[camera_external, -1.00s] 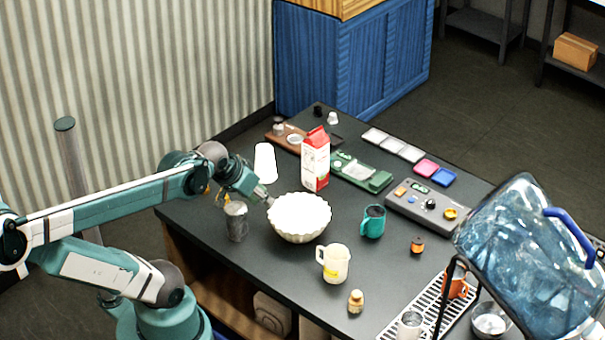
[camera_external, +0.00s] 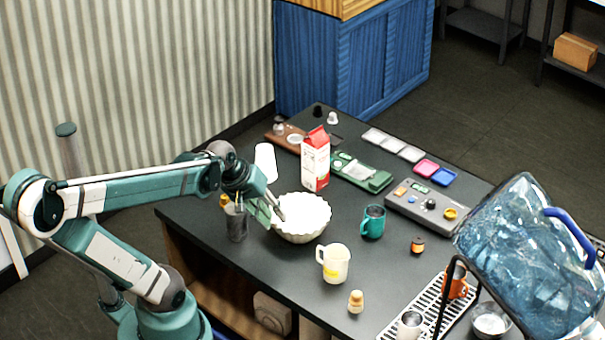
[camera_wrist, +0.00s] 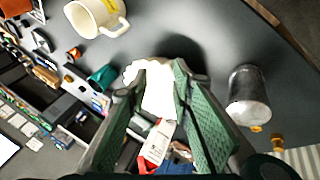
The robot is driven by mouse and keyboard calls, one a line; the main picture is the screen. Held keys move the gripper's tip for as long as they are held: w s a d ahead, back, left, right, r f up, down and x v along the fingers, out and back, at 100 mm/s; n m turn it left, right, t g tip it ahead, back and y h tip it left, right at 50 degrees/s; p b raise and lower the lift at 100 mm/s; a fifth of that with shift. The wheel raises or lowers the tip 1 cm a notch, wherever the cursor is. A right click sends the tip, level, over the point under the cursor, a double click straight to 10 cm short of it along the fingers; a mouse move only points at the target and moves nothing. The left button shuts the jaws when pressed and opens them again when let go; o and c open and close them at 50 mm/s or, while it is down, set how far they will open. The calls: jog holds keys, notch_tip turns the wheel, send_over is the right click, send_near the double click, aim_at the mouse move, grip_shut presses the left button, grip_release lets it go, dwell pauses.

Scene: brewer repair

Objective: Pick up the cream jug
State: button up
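The cream jug (camera_external: 334,264), a cream-coloured vessel with a handle and a yellow patch, stands upright near the table's front edge. It also shows at the top left of the wrist view (camera_wrist: 92,16), with its handle towards the right. My gripper (camera_external: 272,213) is at the left rim of the white fluted bowl (camera_external: 301,222), to the left of the jug and apart from it. In the wrist view my gripper (camera_wrist: 155,76) has its green fingers spread, with the bowl (camera_wrist: 157,92) showing between them. Whether a finger touches the bowl, I cannot tell.
A grey metal canister (camera_external: 236,224) stands close to my gripper's left. A red-and-white carton (camera_external: 316,160) stands behind the bowl. A teal mug (camera_external: 373,222) and a small bottle (camera_external: 356,301) stand near the jug. A drip tray (camera_external: 393,331) lies at the front right.

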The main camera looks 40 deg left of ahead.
jog(key=w+d+f+n+g+h+b, duration=0.1)
jog(key=d+f+n+h+b, duration=0.1)
jog(key=n+h, duration=0.3)
jog(key=w+d+f+n+h+b, duration=0.2)
jog(key=f+n+h+b, duration=0.1)
jog(key=n, duration=0.6)
jog(key=shift+w+d+f+n+g+h, duration=0.25)
jog(key=shift+f+n+g+h, duration=0.15)
jog(key=shift+f+h, duration=0.7)
jog(key=shift+r+h, duration=0.25)
jog(key=shift+h, duration=0.05)
jog(key=shift+b+x, duration=0.4)
jog(key=shift+x, duration=0.85)
jog(key=shift+d+f, duration=0.1)
jog(key=shift+d, duration=0.05)
jog(key=shift+b+x, duration=0.7)
jog(key=shift+x, duration=1.7)
